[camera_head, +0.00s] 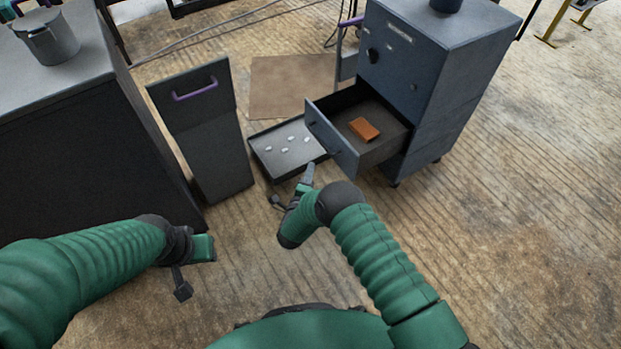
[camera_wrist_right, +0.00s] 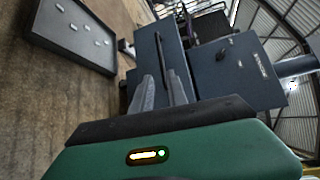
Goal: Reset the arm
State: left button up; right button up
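My right gripper (camera_head: 308,174) is in front of the open drawer (camera_head: 334,141) of the blue-grey cabinet (camera_head: 425,75), low and near the drawer's front. In the right wrist view its two grey fingers (camera_wrist_right: 162,88) stand apart with nothing held between them. The drawer front and its dark handle (camera_wrist_right: 161,52) show just beyond the fingertips; I cannot make out contact. My left gripper (camera_head: 203,248) is at the lower left, over the floor, and its fingers cannot be made out. An orange-brown block (camera_head: 365,129) lies inside the drawer.
A dark tray (camera_head: 264,151) with several small white pieces lies left of the drawer. A dark panel with a purple handle (camera_head: 201,89) stands beside a dark counter (camera_head: 90,125) carrying a grey pot (camera_head: 50,42). The floor at right (camera_head: 520,220) is clear.

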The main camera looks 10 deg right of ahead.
jog(key=shift+d+f, duration=0.1)
jog(key=shift+d, duration=0.05)
notch_tip(320, 180, up, 12)
jog(key=a+n+g+y, duration=0.2)
jog(key=n+g+y, duration=0.3)
jog(key=n, duration=0.7)
jog(key=s+d+r+n+g, duration=0.2)
jog(key=s+d+n+g, duration=0.15)
jog(key=s, duration=0.65)
jog(key=s+d+r+n+g, duration=0.2)
jog(key=s+d+n, duration=0.25)
jog(key=s, duration=0.65)
jog(key=s+d+r+n+g, duration=0.2)
jog(key=s+d+n, duration=0.25)
jog(key=s, duration=0.55)
notch_tip(320, 180, up, 33)
jog(key=p, duration=3.3)
jog(key=shift+w+m+y, duration=0.25)
jog(key=shift+m+y, duration=0.1)
jog(key=shift+y, duration=0.05)
